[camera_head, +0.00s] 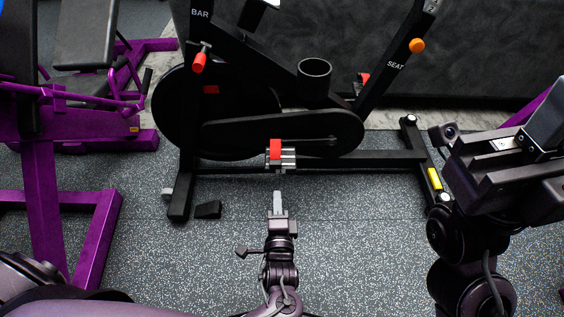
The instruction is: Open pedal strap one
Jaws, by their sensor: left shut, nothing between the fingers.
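A black exercise bike stands ahead of me, side on. Its near pedal (289,158) carries a red strap (276,149) across the top, at the end of a crank. Whether the strap is fastened or loose is too small to tell. A second red piece (363,80) shows on the far side, partly hidden by the frame. My left gripper (278,194) points up the picture just below the near pedal. Its fingers are shut and empty, apart from the strap. My right wrist and gripper (505,165) are raised at the right; its fingertips are not clear.
The bike's floor bars (180,195) and a small black block (208,209) are left of my left gripper. A purple machine (45,205) fills the left side. An orange knob (417,46) and red lever (199,62) stick out. The speckled floor between is clear.

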